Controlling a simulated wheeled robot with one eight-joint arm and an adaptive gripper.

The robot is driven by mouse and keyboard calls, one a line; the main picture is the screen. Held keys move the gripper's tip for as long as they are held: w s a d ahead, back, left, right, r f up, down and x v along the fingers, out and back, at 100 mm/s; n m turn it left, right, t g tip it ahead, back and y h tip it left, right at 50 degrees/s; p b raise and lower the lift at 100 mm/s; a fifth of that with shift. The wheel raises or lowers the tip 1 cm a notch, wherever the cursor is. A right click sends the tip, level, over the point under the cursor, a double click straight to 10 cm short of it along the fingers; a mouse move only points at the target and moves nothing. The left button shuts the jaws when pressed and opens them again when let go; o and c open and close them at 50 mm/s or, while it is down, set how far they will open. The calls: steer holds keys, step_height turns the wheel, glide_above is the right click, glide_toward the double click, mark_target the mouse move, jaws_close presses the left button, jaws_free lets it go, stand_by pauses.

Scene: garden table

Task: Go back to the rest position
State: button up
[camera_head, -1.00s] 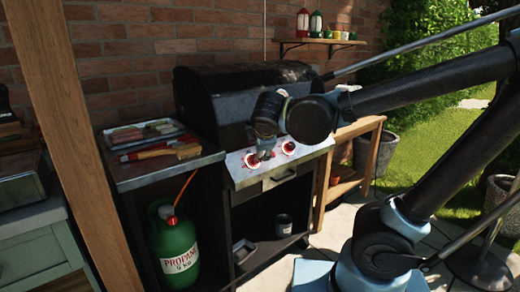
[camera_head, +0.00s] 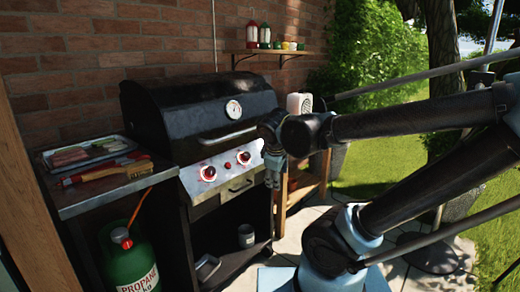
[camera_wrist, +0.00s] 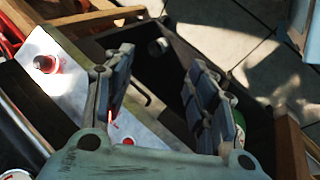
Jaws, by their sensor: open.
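My gripper (camera_head: 273,180) hangs pointing down in front of the right end of the grill (camera_head: 195,115), apart from its front panel. In the wrist view my gripper (camera_wrist: 165,95) has its two fingers spread apart with nothing between them. The grill is black with a closed lid and a round gauge. Two red-ringed knobs (camera_head: 208,173) show on its silver panel, and a red knob (camera_wrist: 45,63) shows in the wrist view.
A side table (camera_head: 75,200) with a tray of food (camera_head: 85,152) and a brush (camera_head: 105,172) stands left. A green propane bottle (camera_head: 130,258) is below. A wooden post (camera_head: 35,225) rises at the left edge. A wall shelf (camera_head: 275,52) holds lanterns. Paving and grass lie right.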

steer(key=s+d+f+m+g, duration=0.4)
steer(key=s+d+f+m, duration=0.4)
steer(key=d+m, duration=0.5)
steer(key=shift+s+f+y, duration=0.35)
steer(key=shift+s+y, duration=0.05)
steer(key=shift+s, duration=0.55)
steer(key=shift+d, duration=0.1)
steer(key=shift+w+f, duration=0.2)
steer(key=shift+w, duration=0.25)
stand_by(0.4)
